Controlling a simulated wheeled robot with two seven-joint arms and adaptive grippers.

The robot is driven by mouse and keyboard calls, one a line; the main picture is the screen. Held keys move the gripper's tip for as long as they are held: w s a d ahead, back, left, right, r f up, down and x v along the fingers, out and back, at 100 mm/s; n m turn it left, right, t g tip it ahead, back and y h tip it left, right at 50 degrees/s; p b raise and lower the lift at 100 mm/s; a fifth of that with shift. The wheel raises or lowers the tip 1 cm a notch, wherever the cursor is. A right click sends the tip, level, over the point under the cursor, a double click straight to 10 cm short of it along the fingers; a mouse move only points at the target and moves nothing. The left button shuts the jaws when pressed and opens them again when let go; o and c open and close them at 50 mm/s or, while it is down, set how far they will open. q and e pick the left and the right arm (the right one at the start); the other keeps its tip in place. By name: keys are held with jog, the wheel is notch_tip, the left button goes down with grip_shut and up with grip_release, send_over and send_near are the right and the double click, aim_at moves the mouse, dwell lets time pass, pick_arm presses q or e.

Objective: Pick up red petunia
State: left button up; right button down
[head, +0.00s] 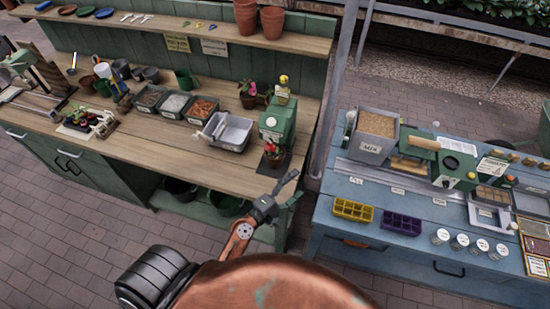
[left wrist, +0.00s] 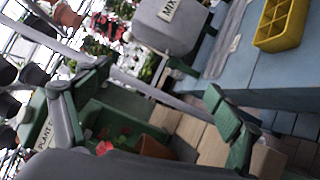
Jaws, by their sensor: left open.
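The red petunia (head: 273,153) has red flowers and green leaves in a small terracotta pot. It stands on a dark mat near the right front corner of the wooden bench, in front of a green machine. My left gripper (head: 292,188) is open and empty, just in front and to the right of the pot, off the bench's edge. In the left wrist view, my gripper's two green-padded fingers (left wrist: 155,88) are spread. The red flowers (left wrist: 104,147) and terracotta pot (left wrist: 155,148) show low between them, partly hidden by the gripper body. My right gripper is not in view.
The green machine (head: 278,125) stands close behind the petunia. A grey tray (head: 227,132) is to its left, and a pot with pink flowers (head: 253,95) is farther back. The blue table (head: 330,205) and a metal post (head: 340,85) are to the right.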

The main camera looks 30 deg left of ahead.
aim_at(274, 161)
pick_arm(q)
jog(key=w+a+f+n+y, duration=0.1)
jog(key=a+n+y, duration=0.3)
jog(key=n, duration=0.3)
jog(key=w+a+f+n+y, duration=0.2)
jog(key=a+n+y, duration=0.2)
jog(key=n, duration=0.4)
jog(key=w+a+f+n+g+y, duration=0.1)
jog(key=a+n+y, duration=0.3)
jog(key=n, duration=0.4)
jog(key=shift+w+f+y, duration=0.25)
jog(key=shift+f+y, duration=0.05)
jog(key=shift+y, duration=0.3)
jog(key=shift+w+a+f+n, duration=0.2)
jog(key=shift+n, duration=0.3)
jog(key=x, duration=0.6)
jog(key=shift+s+a+r+p, duration=0.15)
jog(key=shift+a+p, duration=0.25)
jog(key=shift+a, duration=0.05)
jog(key=shift+w+a, duration=0.25)
jog(key=shift+w, duration=0.25)
jog(key=shift+c, duration=0.4)
jog(key=c, duration=1.3)
